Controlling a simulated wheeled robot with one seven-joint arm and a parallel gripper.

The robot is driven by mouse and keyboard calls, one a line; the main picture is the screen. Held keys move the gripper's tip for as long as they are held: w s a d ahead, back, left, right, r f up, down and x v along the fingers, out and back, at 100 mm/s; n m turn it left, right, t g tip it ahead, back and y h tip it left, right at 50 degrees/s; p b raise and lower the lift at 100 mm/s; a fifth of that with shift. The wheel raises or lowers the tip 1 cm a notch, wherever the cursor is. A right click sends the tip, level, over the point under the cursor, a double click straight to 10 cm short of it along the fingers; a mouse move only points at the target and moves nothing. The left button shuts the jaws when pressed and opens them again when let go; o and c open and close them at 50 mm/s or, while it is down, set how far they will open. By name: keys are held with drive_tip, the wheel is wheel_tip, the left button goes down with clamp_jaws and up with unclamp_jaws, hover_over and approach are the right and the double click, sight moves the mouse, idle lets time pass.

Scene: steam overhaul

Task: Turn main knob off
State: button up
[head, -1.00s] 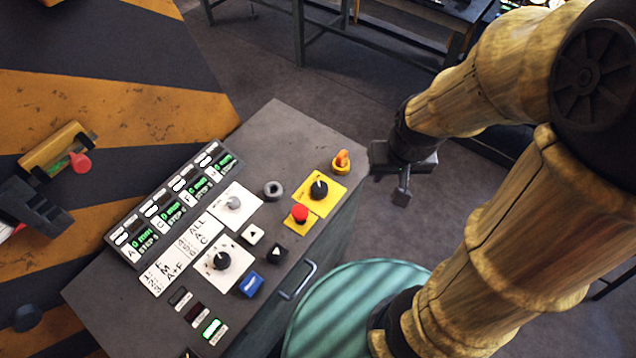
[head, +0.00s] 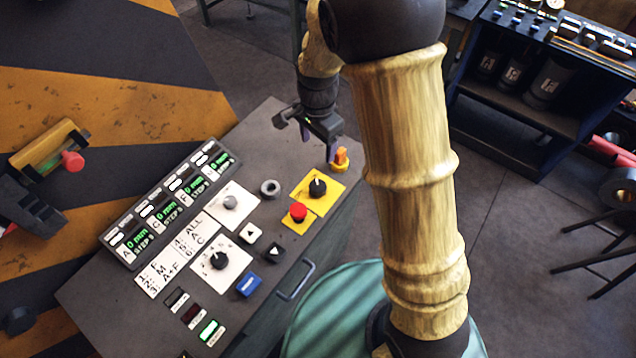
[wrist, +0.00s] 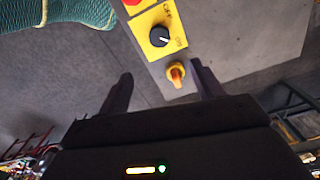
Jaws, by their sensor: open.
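An orange knob (head: 341,158) on a yellow base stands at the far right end of the grey control panel; it also shows in the wrist view (wrist: 176,73). A black knob on a yellow plate (head: 317,187) sits beside it, its plate also in the wrist view (wrist: 155,36). The frames do not show which one is called the main knob. My gripper (head: 318,144) is open and empty, above the panel's far right corner, just behind the orange knob. In the wrist view the orange knob appears between the two fingers, apparently without contact.
A red push button (head: 298,211) sits near the black knob.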

sight(318, 185)
drive_tip(key=shift+d, duration=0.1)
wheel_tip(318, 185, down, 17)
drive_tip(key=p, duration=0.3)
drive_tip(key=shift+f, duration=0.2)
idle(0.5)
drive_tip(key=c, duration=1)
